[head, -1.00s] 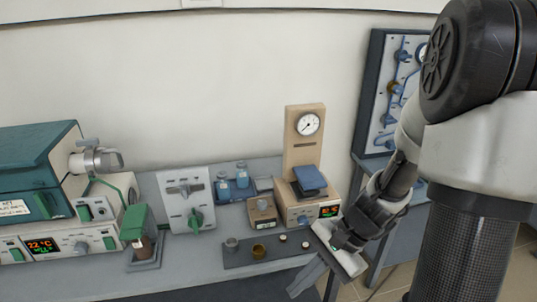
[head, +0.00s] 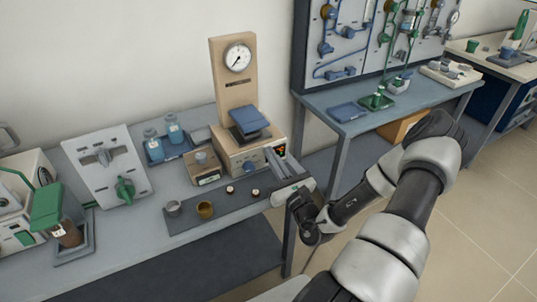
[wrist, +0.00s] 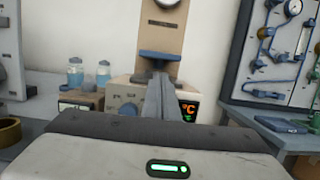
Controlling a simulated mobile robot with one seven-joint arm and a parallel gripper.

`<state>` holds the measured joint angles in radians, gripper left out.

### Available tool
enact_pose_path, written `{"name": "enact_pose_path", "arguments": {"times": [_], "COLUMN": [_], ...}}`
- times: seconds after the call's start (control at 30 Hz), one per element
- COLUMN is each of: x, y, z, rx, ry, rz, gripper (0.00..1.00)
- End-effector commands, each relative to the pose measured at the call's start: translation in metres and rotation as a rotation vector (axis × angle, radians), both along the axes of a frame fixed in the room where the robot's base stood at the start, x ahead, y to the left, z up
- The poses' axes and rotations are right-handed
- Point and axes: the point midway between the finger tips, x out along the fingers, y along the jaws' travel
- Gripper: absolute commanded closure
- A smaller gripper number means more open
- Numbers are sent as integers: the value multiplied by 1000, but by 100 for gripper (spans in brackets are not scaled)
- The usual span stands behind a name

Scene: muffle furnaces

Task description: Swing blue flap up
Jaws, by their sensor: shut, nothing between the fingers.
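The blue flap (head: 249,120) is a flat plate on the front of a beige device (head: 232,88) with a tall back panel. It tilts slightly, above the device's lower box. In the wrist view the flap (wrist: 160,56) shows edge-on, straight ahead. My gripper (head: 270,153) is shut and empty, at the device's front right corner, just below the flap. In the wrist view my closed fingers (wrist: 157,80) point at the device, with their tips just under the flap's front edge. I cannot tell whether they touch it. The fingers partly hide the box front.
A round gauge (head: 238,57) sits on the back panel. A lit display (wrist: 188,108) is right of my fingers. A dark mat (head: 225,213) with small cups lies in front, with blue-capped bottles (head: 173,128) to the left. A second bench (head: 395,102) stands to the right.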

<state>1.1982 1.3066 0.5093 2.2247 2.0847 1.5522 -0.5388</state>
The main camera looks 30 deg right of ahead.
Motion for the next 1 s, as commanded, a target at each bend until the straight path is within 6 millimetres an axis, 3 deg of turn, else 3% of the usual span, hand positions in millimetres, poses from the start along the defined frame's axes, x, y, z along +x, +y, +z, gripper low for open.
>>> {"name": "enact_pose_path", "arguments": {"times": [0.2,0.4,1.0], "x": [41,65,73], "y": [2,4,2], "z": [9,16,20], "rx": [-3,0,-1], "ry": [-2,0,8], "rz": [3,5,5], "gripper": [100,100,100]}}
